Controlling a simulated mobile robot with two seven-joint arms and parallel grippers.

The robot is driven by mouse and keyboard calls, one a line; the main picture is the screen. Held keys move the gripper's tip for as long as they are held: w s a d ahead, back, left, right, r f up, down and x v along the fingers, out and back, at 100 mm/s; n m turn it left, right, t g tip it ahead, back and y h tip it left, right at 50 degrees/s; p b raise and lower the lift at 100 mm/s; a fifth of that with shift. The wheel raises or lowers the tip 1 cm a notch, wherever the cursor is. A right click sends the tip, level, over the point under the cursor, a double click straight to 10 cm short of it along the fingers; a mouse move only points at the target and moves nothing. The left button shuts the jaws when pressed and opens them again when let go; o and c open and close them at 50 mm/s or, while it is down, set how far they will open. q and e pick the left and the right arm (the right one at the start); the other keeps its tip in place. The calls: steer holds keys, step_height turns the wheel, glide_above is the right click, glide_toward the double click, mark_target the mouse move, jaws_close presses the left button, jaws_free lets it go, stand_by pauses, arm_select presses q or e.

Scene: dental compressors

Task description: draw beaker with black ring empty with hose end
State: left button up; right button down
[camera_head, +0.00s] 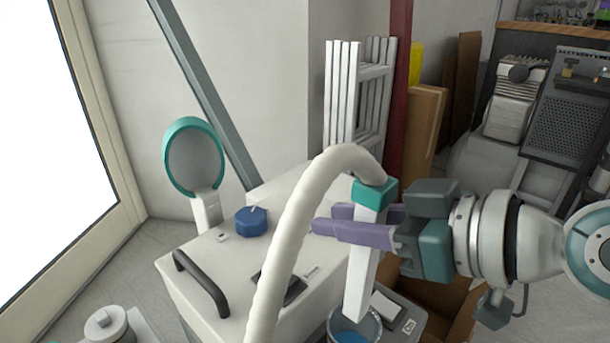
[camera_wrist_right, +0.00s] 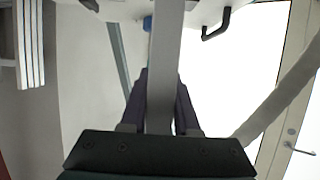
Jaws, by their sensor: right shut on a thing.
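My right gripper (camera_head: 326,219), with purple fingers, is shut on the hose end (camera_head: 363,265), a straight white square nozzle with a teal collar. A thick cream hose (camera_head: 292,225) curves up from the collar and down to the left. The nozzle points down, slightly tilted. Its lower tip meets the mouth of a clear beaker (camera_head: 354,328) holding blue liquid; how deep it reaches is unclear. The beaker's lower part is cut off and I cannot make out a black ring. In the wrist view the nozzle (camera_wrist_right: 163,70) runs between the fingers (camera_wrist_right: 160,88). My left gripper is not visible.
The white machine (camera_head: 225,268) with a black handle (camera_head: 201,283), blue knob (camera_head: 251,221) and teal-rimmed round panel (camera_head: 194,158) stands left of the nozzle.

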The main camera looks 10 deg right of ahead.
step_height(320, 180, down, 12)
steer(key=b, duration=1)
steer(key=shift+r, duration=0.25)
steer(key=shift+w+d+f+b, duration=0.1)
steer(key=shift+f+b, duration=0.05)
steer(key=shift+b, duration=0.2)
steer(key=shift+f, duration=0.25)
stand_by(0.5)
stand_by(0.9)
